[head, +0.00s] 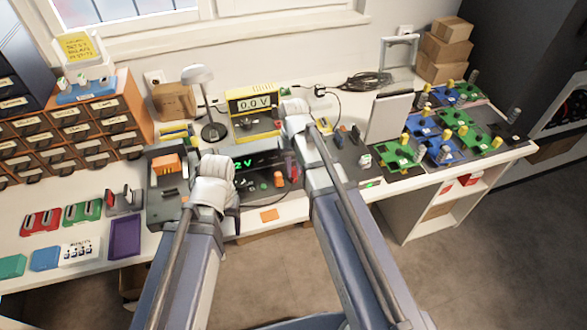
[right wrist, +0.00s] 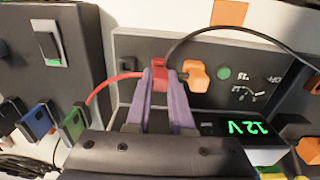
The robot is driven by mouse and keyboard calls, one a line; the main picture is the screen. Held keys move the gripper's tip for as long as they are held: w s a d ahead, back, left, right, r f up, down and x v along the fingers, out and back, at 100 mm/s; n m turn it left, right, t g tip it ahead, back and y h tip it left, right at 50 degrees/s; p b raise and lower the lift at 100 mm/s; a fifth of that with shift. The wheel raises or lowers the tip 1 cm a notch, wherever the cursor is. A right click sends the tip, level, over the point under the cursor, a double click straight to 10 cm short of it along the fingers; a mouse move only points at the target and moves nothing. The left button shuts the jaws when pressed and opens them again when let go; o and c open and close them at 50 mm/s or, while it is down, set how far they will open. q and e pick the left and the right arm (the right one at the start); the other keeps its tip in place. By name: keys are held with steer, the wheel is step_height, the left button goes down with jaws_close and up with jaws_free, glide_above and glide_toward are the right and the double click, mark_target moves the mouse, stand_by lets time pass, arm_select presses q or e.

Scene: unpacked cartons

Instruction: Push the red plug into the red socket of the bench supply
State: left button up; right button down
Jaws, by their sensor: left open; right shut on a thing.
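The bench supply, with a green-lit voltage display (head: 258,160), stands at the middle of the bench; its display reads 12V in the right wrist view (right wrist: 245,128). My right gripper (right wrist: 160,85) is shut on the red plug (right wrist: 160,73), close to the dark front panel (right wrist: 140,45). A red cable (right wrist: 103,88) runs left from the plug. The red socket cannot be told apart; the plug and fingers may hide it, and I cannot tell whether the plug is seated. In the head view my right gripper (head: 291,168) is small. My left gripper (head: 232,194) is open near the supply's left, its fingers mostly hidden.
An orange plug (right wrist: 197,73) with a black cable sits right beside the red plug, near a green knob (right wrist: 223,73). A yellow meter (head: 254,103) reading 0.0V stands behind the supply.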

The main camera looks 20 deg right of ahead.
mark_target(294, 169)
steer(key=shift+f+b, duration=0.3)
steer(key=shift+b, duration=0.05)
stand_by(0.3)
steer(key=c, duration=0.7)
jaws_free()
steer(key=shift+r, duration=0.15)
step_height(294, 169, up, 8)
steer(key=p, duration=0.8)
steer(key=shift+f, duration=0.2)
